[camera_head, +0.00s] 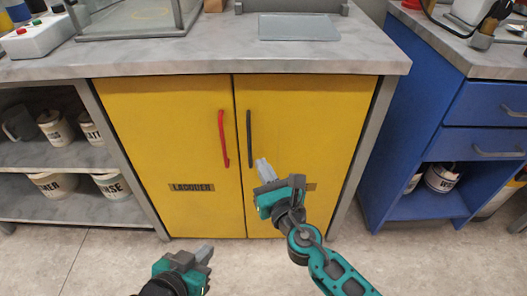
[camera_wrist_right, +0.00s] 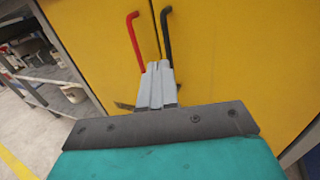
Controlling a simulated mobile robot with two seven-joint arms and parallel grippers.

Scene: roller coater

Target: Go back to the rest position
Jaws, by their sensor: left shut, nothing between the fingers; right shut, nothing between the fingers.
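My right gripper (camera_head: 263,168) is in front of the yellow cabinet, just below the black handle (camera_head: 249,138). Its fingers are together with nothing between them. In the right wrist view the same gripper (camera_wrist_right: 157,68) points at the doors, with the red handle and black handle beyond its tips. My left gripper (camera_head: 207,250) is low in front of the cabinet, over the floor, with its fingers shut and empty. Neither gripper appears to hold a handle. The yellow cabinet (camera_head: 170,130) has both doors closed, with a red handle (camera_head: 223,138) on the left door.
A grey worktop (camera_head: 190,55) lies above the cabinet, with a glass-walled box and a flat plate (camera_head: 299,27) on it. Open shelves (camera_head: 60,155) with labelled pots stand at left. A blue drawer unit (camera_head: 425,130) stands at right. The floor in front is clear.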

